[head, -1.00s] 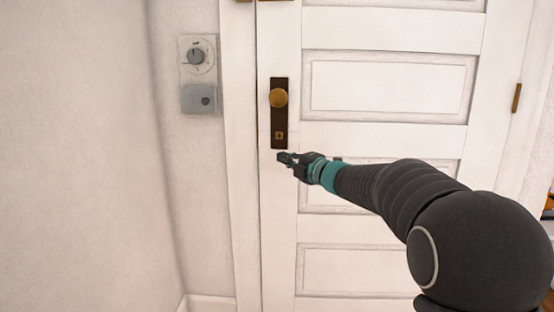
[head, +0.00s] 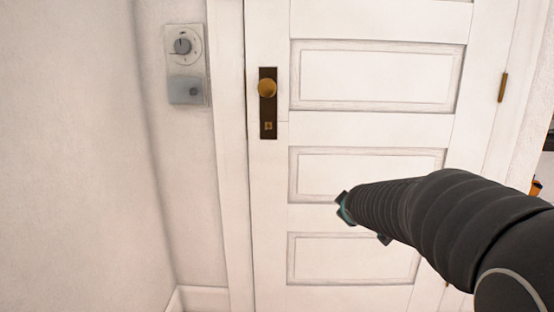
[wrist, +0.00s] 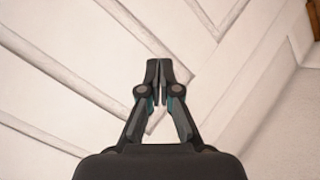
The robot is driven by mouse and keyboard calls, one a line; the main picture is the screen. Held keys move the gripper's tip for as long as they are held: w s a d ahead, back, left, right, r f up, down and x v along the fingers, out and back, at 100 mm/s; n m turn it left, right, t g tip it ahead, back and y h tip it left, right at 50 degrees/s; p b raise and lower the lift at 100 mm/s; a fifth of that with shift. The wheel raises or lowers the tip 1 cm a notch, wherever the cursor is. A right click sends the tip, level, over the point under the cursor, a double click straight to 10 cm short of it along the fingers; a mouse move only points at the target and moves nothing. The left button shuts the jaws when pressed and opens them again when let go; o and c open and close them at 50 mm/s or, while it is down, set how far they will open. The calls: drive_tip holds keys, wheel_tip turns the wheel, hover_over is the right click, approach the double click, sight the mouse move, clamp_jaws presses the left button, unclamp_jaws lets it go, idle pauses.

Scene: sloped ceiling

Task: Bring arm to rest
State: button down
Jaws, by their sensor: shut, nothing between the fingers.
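My gripper (wrist: 157,72) shows in the wrist view with its two fingers together and nothing between them. Behind the fingers in that view are the white panels of a door. In the head view my arm reaches in from the lower right in front of the white door (head: 370,128). The gripper itself is mostly hidden there behind my own forearm. The arm's end is below and right of the brass door knob (head: 267,88) and apart from it.
The door is closed, with a dark lock plate (head: 268,128) under the knob and a brass hinge (head: 503,87) at its right. A dial switch panel (head: 186,64) is on the wall left of the frame. A bare wall (head: 70,150) fills the far left.

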drive_tip(key=s+f+m+g+p, duration=0.1)
drive_tip(key=s+f+m+g, duration=0.2)
drive_tip(key=s, duration=1)
drive_tip(key=s+f+m+g+p, duration=0.1)
drive_tip(key=s+m+g, duration=0.3)
drive_tip(key=s, duration=0.8)
drive_tip(key=s+a+r+m+t+y+p, duration=0.1)
drive_tip(key=s+a+r, duration=0.2)
drive_tip(key=s, duration=0.7)
drive_tip(key=shift+s+r+m, duration=0.2)
drive_tip(key=shift+s+m, duration=0.1)
drive_tip(key=shift+s, duration=0.1)
